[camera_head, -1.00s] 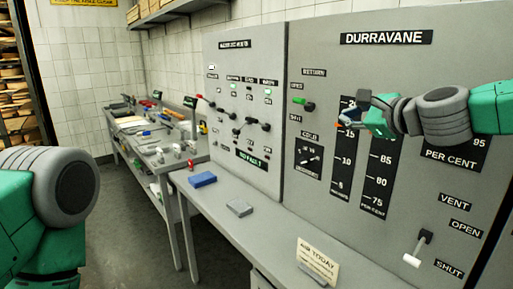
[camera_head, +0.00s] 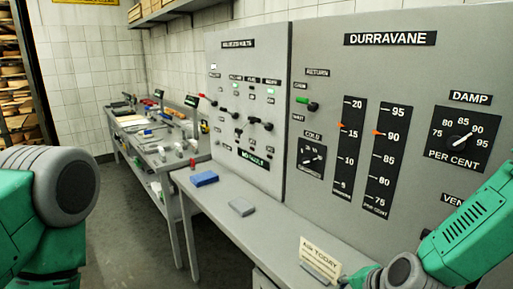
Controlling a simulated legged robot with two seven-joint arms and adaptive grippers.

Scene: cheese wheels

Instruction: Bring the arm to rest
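My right arm (camera_head: 455,240) comes in from the right edge and reaches down to the bottom of the view, in front of the lower right of the grey DURRAVANE panel (camera_head: 340,210). Its gripper is below the frame and hidden. My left arm shows at the left edge as a green and grey link. Its gripper is out of view. The panel carries two slider scales with orange pointers, the left one (camera_head: 342,125) near 17 and the right one (camera_head: 377,132) near 90. A DAMP dial (camera_head: 460,141) stands at the right.
A grey bench ledge (camera_head: 215,217) runs under the panels, with a blue block (camera_head: 203,179), a grey block (camera_head: 242,206) and an AIM TODAY card (camera_head: 319,261). A cluttered workbench stands farther back. Shelves (camera_head: 15,90) stand at the far left. Dark floor lies between.

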